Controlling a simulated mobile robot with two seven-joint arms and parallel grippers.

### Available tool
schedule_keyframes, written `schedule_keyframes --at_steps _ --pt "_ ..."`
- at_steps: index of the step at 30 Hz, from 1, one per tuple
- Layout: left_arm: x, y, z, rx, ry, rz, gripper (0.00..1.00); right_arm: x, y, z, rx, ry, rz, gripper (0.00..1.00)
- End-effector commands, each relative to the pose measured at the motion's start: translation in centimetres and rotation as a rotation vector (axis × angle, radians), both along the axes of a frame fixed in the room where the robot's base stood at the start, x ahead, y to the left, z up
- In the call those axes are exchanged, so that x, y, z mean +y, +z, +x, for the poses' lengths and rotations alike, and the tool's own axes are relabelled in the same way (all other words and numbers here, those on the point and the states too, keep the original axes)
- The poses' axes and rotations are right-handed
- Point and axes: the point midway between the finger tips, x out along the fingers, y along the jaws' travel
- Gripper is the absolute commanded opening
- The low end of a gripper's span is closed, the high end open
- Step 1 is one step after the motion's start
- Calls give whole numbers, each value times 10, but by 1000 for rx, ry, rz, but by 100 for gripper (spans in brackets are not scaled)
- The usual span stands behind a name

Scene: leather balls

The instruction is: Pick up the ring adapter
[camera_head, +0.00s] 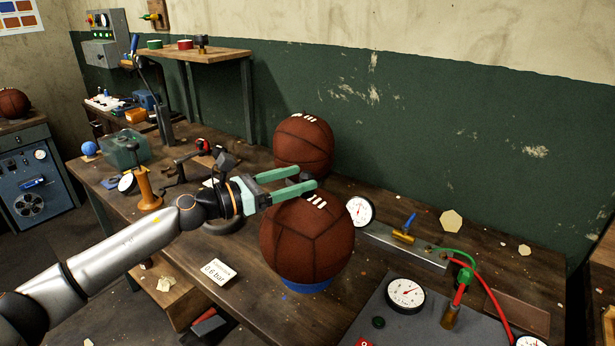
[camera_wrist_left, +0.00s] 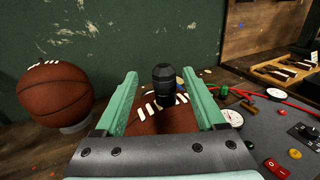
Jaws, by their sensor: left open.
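My left gripper (camera_head: 308,178) is open above the front leather ball (camera_head: 308,245), its two green fingers pointing right. It also shows in the left wrist view (camera_wrist_left: 165,85), with a dark, stepped cylindrical piece (camera_wrist_left: 164,86) between the fingers, apart from both. This piece may be the ring adapter; I cannot tell for sure. In that view, the laced front ball (camera_wrist_left: 150,124) lies below and behind it. A dark round ring (camera_head: 222,225) lies on the table under my left wrist, partly hidden. My right gripper is not in view.
A second ball (camera_head: 303,143) sits behind the front one. A blue ring stand (camera_head: 306,286) supports the front ball. Dial gauges (camera_head: 405,293), a red hose (camera_head: 497,312) and a brass fitting (camera_head: 450,316) crowd the right.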

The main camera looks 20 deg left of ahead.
Motion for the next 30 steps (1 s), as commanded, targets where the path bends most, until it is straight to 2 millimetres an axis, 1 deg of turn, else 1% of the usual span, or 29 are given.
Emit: schedule_keyframes --at_steps 5,10,13,17,23,30 --pt "-10 2 9 1 -1 -2 72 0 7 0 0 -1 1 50" --pt "-31 2 24 1 -1 -2 72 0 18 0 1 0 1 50" --pt "-37 1 33 -1 0 -2 72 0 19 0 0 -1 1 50" --pt "-42 -1 38 1 0 -1 72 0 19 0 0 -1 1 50" --pt "-42 -2 38 0 0 0 72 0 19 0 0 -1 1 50" --pt "-42 -2 38 1 0 -1 46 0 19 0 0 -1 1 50"
